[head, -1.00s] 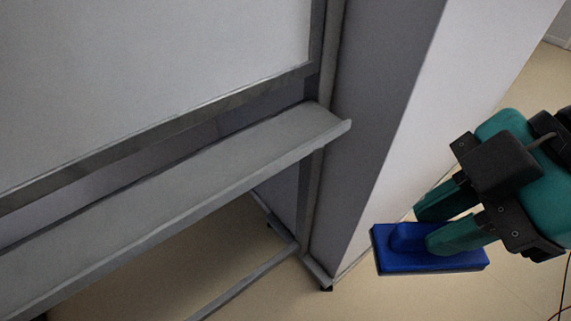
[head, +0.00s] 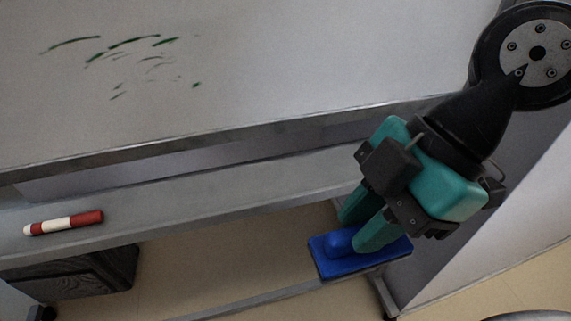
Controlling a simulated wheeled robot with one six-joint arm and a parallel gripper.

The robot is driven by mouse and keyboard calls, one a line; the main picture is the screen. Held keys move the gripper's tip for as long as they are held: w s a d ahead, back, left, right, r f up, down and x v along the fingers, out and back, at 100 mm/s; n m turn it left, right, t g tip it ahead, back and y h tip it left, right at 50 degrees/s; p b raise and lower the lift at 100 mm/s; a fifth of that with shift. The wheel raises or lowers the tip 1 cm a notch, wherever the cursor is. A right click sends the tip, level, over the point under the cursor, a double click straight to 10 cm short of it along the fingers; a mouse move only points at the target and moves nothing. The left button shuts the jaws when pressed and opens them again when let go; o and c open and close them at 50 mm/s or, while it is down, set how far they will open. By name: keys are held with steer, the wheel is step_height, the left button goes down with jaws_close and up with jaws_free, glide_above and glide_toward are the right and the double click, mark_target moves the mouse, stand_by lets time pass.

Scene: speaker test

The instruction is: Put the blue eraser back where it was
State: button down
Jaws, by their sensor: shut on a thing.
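The blue eraser (head: 330,262) is a flat block with a raised grip on top. My gripper (head: 358,234), with green fingers, is shut on that raised grip. The eraser shows in front of the grey whiteboard tray (head: 240,181), near the tray's right part, and looks roughly level. I cannot tell its exact height against the tray. The whiteboard (head: 270,70) rises behind the tray and has several dark green marks on its left part.
A red and white marker (head: 63,223) lies on the tray at the left. The tray is bare between the marker and my gripper. A dark object (head: 85,275) stands below the tray at the left. A grey wall or pillar (head: 470,220) is at the right.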

steer(key=w+a+p, duration=0.3)
steer(key=w+p, duration=0.2)
steer(key=w, duration=0.4)
steer(key=w+a+p, duration=0.2)
steer(key=w+p, duration=0.2)
steer(key=w, duration=0.5)
step_height(320, 180, down, 6)
steer(key=shift+s+f+p, duration=0.1)
steer(key=shift+p, duration=0.9)
steer(key=shift+f+p, duration=0.1)
steer(key=shift+p, duration=0.25)
steer(key=shift+w+a+f, duration=0.1)
steer(key=shift+w+f, duration=0.1)
steer(key=shift+f, duration=0.1)
steer(key=shift+f, duration=0.2)
steer(key=c, duration=1)
jaws_free()
steer(key=shift+r, duration=0.1)
steer(key=shift+r, duration=0.1)
